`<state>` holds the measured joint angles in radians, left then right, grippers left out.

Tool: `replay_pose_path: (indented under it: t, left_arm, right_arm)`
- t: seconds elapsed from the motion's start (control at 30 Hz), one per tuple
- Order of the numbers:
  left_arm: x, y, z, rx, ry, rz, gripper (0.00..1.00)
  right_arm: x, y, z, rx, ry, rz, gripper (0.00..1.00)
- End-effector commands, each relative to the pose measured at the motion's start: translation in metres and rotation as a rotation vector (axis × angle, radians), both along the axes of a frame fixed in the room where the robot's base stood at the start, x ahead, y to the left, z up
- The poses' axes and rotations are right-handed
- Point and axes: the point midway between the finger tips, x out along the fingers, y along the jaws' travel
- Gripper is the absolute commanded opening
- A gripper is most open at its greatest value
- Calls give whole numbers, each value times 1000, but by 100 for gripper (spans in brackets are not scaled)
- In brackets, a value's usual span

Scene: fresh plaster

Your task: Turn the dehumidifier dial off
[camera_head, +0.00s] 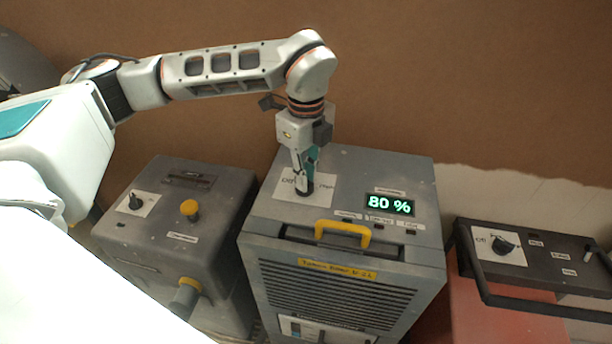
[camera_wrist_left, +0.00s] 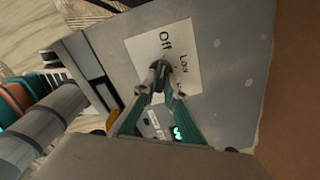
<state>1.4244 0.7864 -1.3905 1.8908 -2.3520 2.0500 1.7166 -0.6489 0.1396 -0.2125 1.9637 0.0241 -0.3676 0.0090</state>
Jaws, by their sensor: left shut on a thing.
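The dehumidifier (camera_head: 265,232) is the grey box in the middle, with a lit green "80 %" display (camera_head: 390,204) and a yellow handle (camera_head: 343,233) on top. Its dark dial (camera_head: 304,189) sits on a white label plate at the top left. My left gripper (camera_head: 303,178) points down at the dial from above, its fingers shut on it. In the left wrist view the fingertips (camera_wrist_left: 156,82) close around the dial (camera_wrist_left: 161,66). The printed words "Off" and "Low" show beside it; my fingers hide part of the dial, so its setting is unclear. My right gripper is out of view.
A grey machine (camera_head: 178,212) with its own dial (camera_head: 136,201) and yellow knobs stands at left. A dark panel (camera_head: 535,262) with another dial (camera_head: 504,245) and a bar handle sits on a red unit at right. A brown wall rises close behind.

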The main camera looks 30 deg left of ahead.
Motion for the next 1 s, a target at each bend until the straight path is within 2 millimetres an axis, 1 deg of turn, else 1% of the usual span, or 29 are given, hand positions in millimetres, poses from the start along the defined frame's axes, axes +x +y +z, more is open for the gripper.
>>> replay_pose_path:
  t: [0.07,0.1,0.17,0.47,0.57,0.63,0.77,1.0]
  left_arm:
    - [1,0,1,-1,-4,3,0]
    - [1,0,1,0,-4,3,13]
    - [1,0,1,-1,-4,3,27]
    - [0,0,1,0,-1,1,27]
    - [1,0,4,-1,-2,1,27]
    - [1,0,10,-1,-3,1,27]
    - [1,0,31,-1,-5,1,27]
    - [1,0,81,-1,-7,0,27]
  right_arm:
    - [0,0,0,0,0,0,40]
    - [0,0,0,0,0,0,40]
    - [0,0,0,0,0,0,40]
    - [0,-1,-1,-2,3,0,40]
    - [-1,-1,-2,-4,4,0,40]
    - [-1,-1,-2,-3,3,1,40]
    - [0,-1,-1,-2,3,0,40]
    - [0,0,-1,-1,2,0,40]
